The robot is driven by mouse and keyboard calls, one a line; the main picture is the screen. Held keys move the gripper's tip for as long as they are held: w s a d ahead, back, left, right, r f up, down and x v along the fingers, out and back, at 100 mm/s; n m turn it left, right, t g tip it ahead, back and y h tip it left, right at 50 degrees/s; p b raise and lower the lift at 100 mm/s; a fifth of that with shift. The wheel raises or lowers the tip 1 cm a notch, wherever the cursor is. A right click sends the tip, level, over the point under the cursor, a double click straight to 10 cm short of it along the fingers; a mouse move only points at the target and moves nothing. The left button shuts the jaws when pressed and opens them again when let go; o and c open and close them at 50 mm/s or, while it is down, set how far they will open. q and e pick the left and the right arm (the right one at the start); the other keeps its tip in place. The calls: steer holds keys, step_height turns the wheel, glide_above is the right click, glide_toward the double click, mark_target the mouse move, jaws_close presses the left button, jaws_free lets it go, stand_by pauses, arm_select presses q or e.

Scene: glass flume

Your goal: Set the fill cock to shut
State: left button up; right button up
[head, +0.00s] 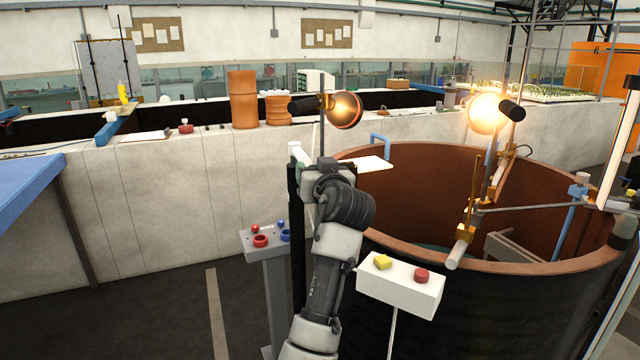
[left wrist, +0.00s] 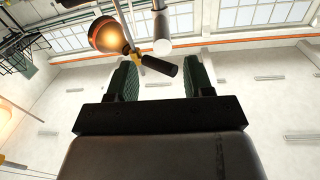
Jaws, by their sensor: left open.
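A brass fitting with a thin upright brass rod (head: 474,195) sits on a pale pipe (head: 455,253) at the near rim of the round tank. It looks like the fill cock, though I cannot be sure, and its setting cannot be read. My arm rises from the bottom middle in the head view, left of the tank, with its wrist near the rim; the fingers are hard to make out there. In the left wrist view my left gripper (left wrist: 163,80) is open, with nothing between its fingers. My right gripper is not in view.
A copper lamp (head: 345,110) with a black end stands above my wrist; a second lit lamp (head: 487,113) is over the tank (head: 390,245). A white box (head: 400,288) with yellow and red buttons stands in front. A grey pedestal (head: 272,290) with red and blue knobs is left.

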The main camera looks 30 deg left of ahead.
arm_select(q)
steer(key=v, duration=0.4)
steer(key=shift+f, duration=0.1)
stand_by(0.3)
